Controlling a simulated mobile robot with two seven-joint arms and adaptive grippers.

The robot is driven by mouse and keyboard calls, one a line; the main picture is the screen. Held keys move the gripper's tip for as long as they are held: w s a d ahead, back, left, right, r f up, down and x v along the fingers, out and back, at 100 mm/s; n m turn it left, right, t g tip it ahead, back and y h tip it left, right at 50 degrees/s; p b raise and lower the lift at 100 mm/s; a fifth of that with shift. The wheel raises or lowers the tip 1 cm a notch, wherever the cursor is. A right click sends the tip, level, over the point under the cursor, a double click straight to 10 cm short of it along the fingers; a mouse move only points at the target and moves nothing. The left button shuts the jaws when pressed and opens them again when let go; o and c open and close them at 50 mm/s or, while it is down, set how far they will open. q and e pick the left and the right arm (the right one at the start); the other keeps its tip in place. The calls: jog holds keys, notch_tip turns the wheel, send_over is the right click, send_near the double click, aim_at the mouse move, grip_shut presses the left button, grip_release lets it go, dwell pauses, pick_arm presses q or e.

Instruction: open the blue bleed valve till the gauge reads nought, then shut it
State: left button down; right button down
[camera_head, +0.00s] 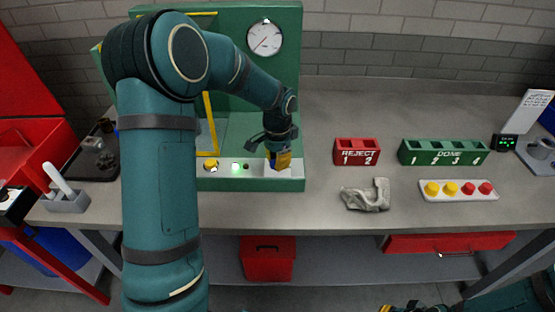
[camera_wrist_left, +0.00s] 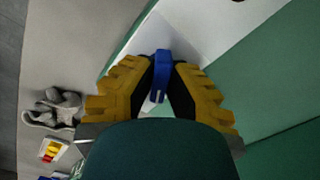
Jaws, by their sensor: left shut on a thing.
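The blue bleed valve (camera_wrist_left: 160,68) shows as a blue handle between the yellow-and-black fingers in the left wrist view. My left gripper (camera_head: 282,163) is shut on it, over the white plate at the right end of the green stand's front ledge (camera_head: 250,184). In the head view the fingers mostly hide the valve. The round white gauge (camera_head: 265,38) is on the green back panel; its needle seems to point to the lower left, but the scale is too small to read. Part of my right gripper (camera_head: 415,308) shows at the bottom edge, cut off.
A yellow knob (camera_head: 211,165) and a lit green lamp (camera_head: 236,168) sit on the ledge left of the valve.

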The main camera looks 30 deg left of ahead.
pick_arm(q)
jog(key=n, duration=0.5)
jog(key=shift+n+p, duration=0.3)
jog(key=n+p, duration=0.1)
jog(key=n, duration=0.4)
jog(key=shift+f+n, duration=0.1)
jog(key=shift+n, duration=0.6)
jog(key=c, duration=1)
grip_release()
notch_tip(320, 180, up, 12)
jog(key=shift+r, duration=0.1)
